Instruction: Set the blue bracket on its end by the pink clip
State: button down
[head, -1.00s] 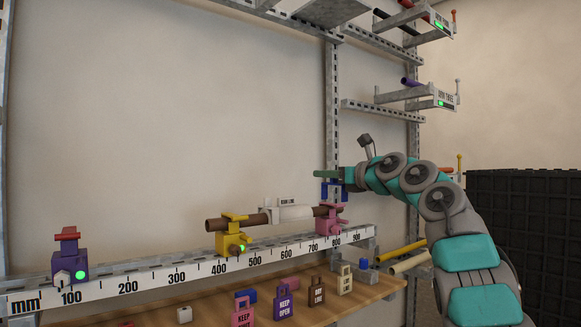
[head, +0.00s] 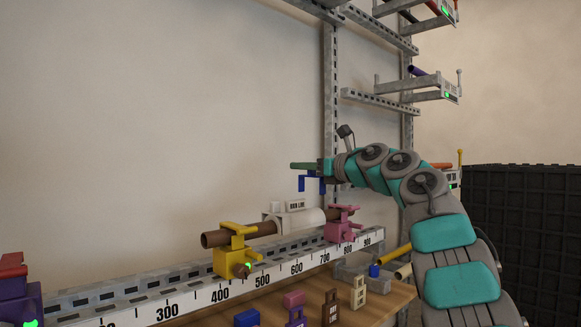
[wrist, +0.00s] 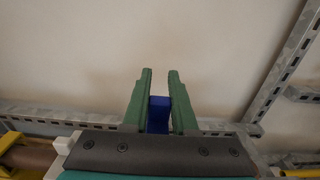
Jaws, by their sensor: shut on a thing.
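My gripper (head: 303,167) is shut on the blue bracket (head: 309,184). The bracket hangs in the air with its legs pointing down. In the wrist view the bracket (wrist: 158,115) shows between the two green fingers (wrist: 159,98). The pink clip (head: 342,226) sits on the rail (head: 196,297) near the 800 mark, around the right end of the brown pipe. In the head view, the bracket is above and to the left of the pink clip, apart from it, over the white fitting (head: 293,215) on the pipe.
A purple clamp with a red top (head: 18,290) stands at far left. Several tags and small blocks stand on the wooden shelf (head: 372,303) below. Wall brackets (head: 420,90) are at upper right.

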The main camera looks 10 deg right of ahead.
jog(key=shift+w, duration=0.1)
jog(key=shift+f+b, duration=3.5)
jog(key=shift+f, duration=0.05)
jog(key=shift+f+b, duration=0.35)
jog(key=shift+f, duration=0.05)
jog(key=c, duration=0.6)
grip_release()
